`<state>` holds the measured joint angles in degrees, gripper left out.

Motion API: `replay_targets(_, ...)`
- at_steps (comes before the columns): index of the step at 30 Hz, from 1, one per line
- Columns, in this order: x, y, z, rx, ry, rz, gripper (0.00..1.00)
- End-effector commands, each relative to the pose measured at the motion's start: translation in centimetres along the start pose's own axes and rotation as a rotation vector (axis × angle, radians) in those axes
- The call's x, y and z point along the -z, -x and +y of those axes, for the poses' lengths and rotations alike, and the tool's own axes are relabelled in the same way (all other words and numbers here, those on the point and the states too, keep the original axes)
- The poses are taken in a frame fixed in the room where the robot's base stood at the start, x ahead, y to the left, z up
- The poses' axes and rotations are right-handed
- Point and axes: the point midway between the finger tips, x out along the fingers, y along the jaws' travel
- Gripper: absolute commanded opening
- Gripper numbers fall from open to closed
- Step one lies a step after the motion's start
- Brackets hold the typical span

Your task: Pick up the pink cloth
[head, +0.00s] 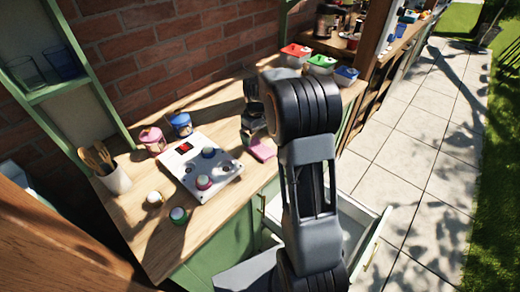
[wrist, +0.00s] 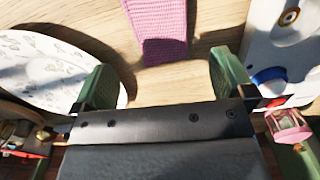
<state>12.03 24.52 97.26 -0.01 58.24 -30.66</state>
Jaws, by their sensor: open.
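The pink cloth (head: 262,149) lies on the wooden table, right of the white board and beside my gripper (head: 252,122). In the wrist view the cloth (wrist: 163,32) is a narrow textured strip at the top, running out of the picture. In that view my gripper (wrist: 163,76) has its two green fingers spread wide. The near end of the cloth lies just ahead of the gap between them. Nothing is between the fingers. In the head view my arm hides part of the table around the cloth.
The white board (head: 200,167) with knobs stands left of the cloth. A patterned white plate (wrist: 48,72) lies on the other side, in the wrist view. Pink (head: 153,140) and blue (head: 181,124) jars stand behind the board. A drawer (head: 352,222) is open at the front.

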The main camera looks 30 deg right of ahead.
Motion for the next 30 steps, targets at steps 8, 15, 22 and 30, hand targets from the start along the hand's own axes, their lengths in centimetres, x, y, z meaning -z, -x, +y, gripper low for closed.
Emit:
replay_targets(8, -0.2, -2.5, -0.1, 0.002, 0.000, -0.003, 1.00)
replay_targets(15, -0.2, -5.1, -0.1, 0.001, 0.000, -0.001, 1.00)
replay_targets(22, -0.2, -5.5, -0.1, 0.000, 0.000, 0.001, 1.00)
replay_targets(30, -0.2, -5.5, -0.1, 0.000, 0.000, 0.000, 0.83)
